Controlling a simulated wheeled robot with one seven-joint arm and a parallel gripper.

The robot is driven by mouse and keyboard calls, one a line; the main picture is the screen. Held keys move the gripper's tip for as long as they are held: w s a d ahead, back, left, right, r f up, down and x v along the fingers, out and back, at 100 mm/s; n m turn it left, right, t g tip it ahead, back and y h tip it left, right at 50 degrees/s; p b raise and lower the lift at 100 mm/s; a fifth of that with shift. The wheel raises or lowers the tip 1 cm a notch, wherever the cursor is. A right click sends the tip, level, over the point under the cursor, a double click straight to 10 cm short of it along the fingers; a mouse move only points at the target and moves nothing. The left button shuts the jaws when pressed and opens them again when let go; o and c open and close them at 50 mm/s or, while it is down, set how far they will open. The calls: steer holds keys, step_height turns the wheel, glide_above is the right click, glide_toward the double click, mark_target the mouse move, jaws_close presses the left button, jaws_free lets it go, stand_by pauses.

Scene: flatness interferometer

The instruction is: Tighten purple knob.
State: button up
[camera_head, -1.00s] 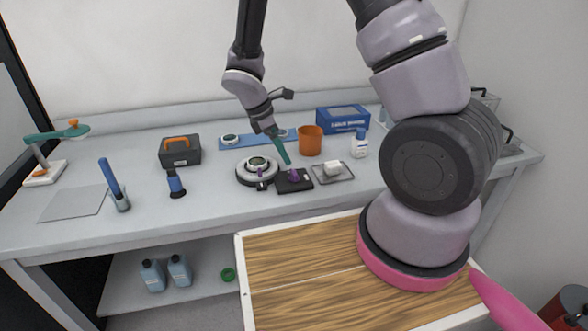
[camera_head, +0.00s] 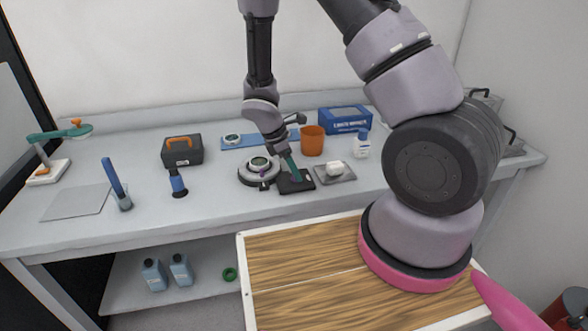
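The round grey interferometer base (camera_head: 246,176) with a light disc (camera_head: 258,162) on top stands mid-bench. A small purple knob-like part (camera_head: 263,186) shows at its front edge. A black pad (camera_head: 303,187) lies just right of the base. My gripper (camera_head: 295,179), with teal fingers, points down over the pad, its tips at or close to the pad's surface. The fingers look close together, but whether they hold anything is too small to tell. The purple piece seen earlier on the pad is now hidden at the fingertips.
An orange cup (camera_head: 312,140), a white bottle (camera_head: 362,145) and a grey tray with a white block (camera_head: 334,168) stand right of my gripper. A blue strip (camera_head: 265,138) lies behind. A black toolbox (camera_head: 182,150) and a blue-topped tool (camera_head: 177,184) stand left.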

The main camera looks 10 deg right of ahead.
steer(key=shift+c, duration=1)
steer(key=shift+m, duration=0.4)
steer(key=m, duration=0.2)
steer(key=m+g, duration=0.1)
steer(key=shift+w+m+g, duration=0.15)
steer(key=shift+m+g, duration=0.15)
steer(key=shift+m, duration=0.1)
steer(key=m+g+y, duration=0.1)
steer(key=m, duration=0.2)
steer(key=shift+w+d+m, duration=0.1)
steer(key=shift+m, duration=0.2)
steer(key=m+g+y, duration=0.1)
steer(key=m, duration=0.3)
steer(key=shift+d+m, duration=0.1)
steer(key=shift+m, duration=0.2)
steer(key=m+y, duration=0.2)
steer(key=m, duration=0.2)
steer(key=shift+d+m+g, duration=0.1)
steer(key=shift+m+g, duration=0.2)
steer(key=shift+g, duration=0.1)
steer(key=shift+w, duration=0.1)
